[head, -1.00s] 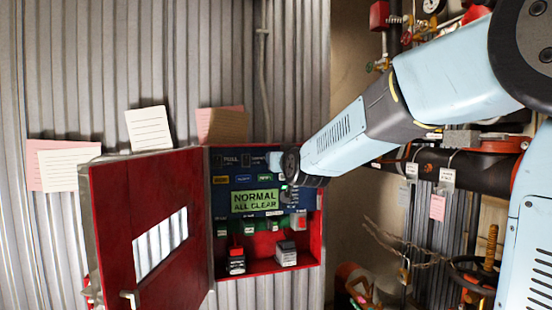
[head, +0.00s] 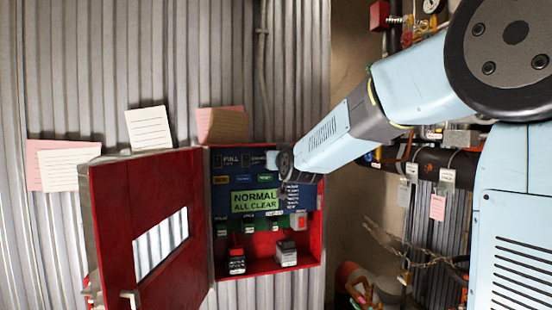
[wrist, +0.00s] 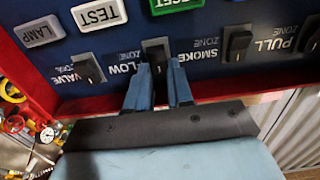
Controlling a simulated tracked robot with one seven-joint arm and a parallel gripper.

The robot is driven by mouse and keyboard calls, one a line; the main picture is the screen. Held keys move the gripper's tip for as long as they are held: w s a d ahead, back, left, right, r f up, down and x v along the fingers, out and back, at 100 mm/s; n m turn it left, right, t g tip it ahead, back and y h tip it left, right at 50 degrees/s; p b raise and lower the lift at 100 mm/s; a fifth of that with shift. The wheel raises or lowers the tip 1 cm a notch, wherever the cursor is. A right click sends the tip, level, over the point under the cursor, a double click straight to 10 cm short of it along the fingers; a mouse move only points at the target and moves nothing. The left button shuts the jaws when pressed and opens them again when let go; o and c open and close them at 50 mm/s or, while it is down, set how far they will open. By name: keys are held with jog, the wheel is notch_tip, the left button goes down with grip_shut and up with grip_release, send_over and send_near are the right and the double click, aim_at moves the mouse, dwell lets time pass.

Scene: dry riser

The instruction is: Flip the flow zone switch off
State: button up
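The flow zone switch (wrist: 155,52) is a black rocker beside its FLOW label on the dark blue panel (wrist: 120,50), at upper middle in the wrist view. My gripper (wrist: 162,68) is right at it, with its two blue fingers apart and their tips at the switch's near end. I cannot tell whether they touch it. In the head view, my gripper (head: 272,160) is at the panel's upper right, and my wrist covers the flow switch. The switch's on or off position is unclear.
Valve (wrist: 90,68) and smoke (wrist: 238,42) switches flank it. TEST (wrist: 98,13) and green RESET (wrist: 175,3) buttons are close by. The red cabinet door (head: 150,220) stands open to the left. The display (head: 254,200) reads NORMAL ALL CLEAR. Pipes (head: 430,160) run at right.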

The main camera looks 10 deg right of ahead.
grip_shut()
jog(key=shift+f, duration=0.1)
jog(key=shift+s+d+f+t+y, duration=0.1)
jog(key=shift+f+t+y, duration=0.15)
jog(key=shift+t, duration=0.65)
jog(key=shift+s+f+t+y, duration=0.15)
jog(key=shift+f+t, duration=0.1)
jog(key=shift+t, duration=0.65)
jog(key=shift+w, duration=0.1)
jog(key=o, duration=0.6)
grip_release()
jog(key=shift+c, duration=0.2)
